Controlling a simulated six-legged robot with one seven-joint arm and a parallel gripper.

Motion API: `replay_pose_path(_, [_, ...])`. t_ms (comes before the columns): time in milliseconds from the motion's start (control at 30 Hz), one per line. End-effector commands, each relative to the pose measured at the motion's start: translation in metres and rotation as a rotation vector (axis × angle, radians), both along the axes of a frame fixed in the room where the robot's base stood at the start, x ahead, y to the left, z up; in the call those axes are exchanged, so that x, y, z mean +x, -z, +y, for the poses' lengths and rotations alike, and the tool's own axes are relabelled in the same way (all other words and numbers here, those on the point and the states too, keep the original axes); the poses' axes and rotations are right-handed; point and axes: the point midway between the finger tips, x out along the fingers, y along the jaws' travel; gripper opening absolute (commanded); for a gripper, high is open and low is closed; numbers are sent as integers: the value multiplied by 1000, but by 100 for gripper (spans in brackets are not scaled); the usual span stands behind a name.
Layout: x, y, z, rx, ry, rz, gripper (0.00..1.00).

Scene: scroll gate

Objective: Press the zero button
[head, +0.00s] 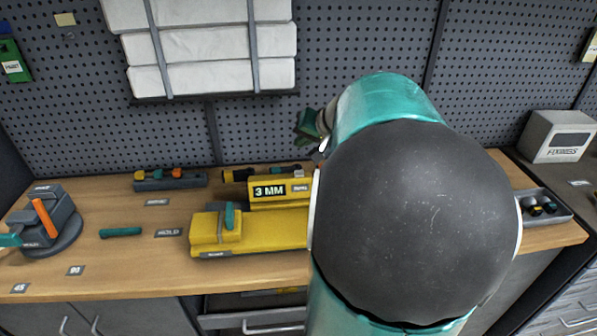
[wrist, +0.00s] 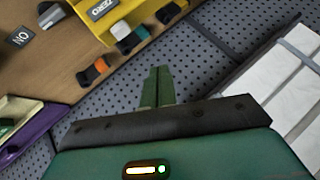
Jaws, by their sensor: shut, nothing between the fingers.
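A yellow device (head: 262,239) stands on the wooden bench, with a yellow block behind it bearing a "3 MM" display (head: 269,191). A small label plate (head: 300,188) beside the display is too small to read. In the wrist view, a grey "ZERO" label (wrist: 102,9) sits on a yellow surface at the top. I cannot make out the zero button itself for certain. My gripper (wrist: 158,86) has its green fingers together, apart from the yellow surface and pointing toward the pegboard and bench edge. In the head view, my arm hides the right of the device.
A grey tool tray (head: 170,181) stands at the back left, and a grey stand with an orange lever (head: 45,218) at far left. White packs (head: 205,50) hang on the pegboard. The bench's front left is mostly clear.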

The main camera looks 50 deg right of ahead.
Motion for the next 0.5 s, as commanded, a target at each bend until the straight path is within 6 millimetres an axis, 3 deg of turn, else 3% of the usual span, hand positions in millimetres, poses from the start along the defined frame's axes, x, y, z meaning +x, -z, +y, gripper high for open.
replay_pose_path(300, [4,44,1,3,-2,2,0])
replay_pose_path(500, [3,59,1,1,-1,1,0])
